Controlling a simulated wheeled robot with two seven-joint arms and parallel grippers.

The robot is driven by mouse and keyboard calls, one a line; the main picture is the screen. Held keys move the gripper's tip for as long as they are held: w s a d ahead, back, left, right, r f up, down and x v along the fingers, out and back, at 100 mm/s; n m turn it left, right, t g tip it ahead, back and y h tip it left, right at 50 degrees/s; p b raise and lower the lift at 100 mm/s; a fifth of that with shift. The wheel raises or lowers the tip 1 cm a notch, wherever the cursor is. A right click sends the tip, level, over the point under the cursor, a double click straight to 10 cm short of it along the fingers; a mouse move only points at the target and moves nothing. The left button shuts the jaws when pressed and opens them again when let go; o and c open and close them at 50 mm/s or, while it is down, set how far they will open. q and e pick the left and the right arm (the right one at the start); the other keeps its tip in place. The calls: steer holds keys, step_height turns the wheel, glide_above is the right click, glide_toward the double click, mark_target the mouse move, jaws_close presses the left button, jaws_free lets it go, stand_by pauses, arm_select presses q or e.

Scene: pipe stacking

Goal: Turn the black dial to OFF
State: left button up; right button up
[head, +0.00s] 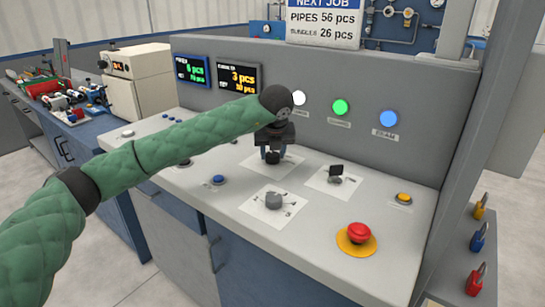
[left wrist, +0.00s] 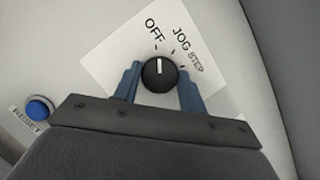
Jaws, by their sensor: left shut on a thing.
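The black dial (left wrist: 159,78) sits on a white label card (left wrist: 105,55) marked OFF, JOG and STEP. Its white pointer line points up in the left wrist view, roughly towards the OFF lettering (left wrist: 153,30) and left of JOG. My left gripper (left wrist: 160,72) has its two blue fingers on either side of the dial and is shut on it. In the head view, my left gripper (head: 272,154) reaches down onto this dial, which it partly hides. My right gripper is not in view.
A blue RESET button (left wrist: 39,108) lies left of the card. On the console are a grey dial (head: 273,200), a black switch (head: 336,172), a yellow button (head: 403,198) and a red emergency button (head: 358,233). The upright panel (head: 310,112) stands close behind.

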arm_select(q)
steer(key=shift+n, duration=0.3)
stand_by(0.4)
steer(key=o, duration=1)
steer(key=shift+c, duration=0.2)
steer(key=shift+r, duration=0.1)
steer(key=b+v, duration=0.1)
steer(key=v, duration=0.6)
steer(key=shift+r, duration=0.25)
steer(key=shift+s+d, duration=0.1)
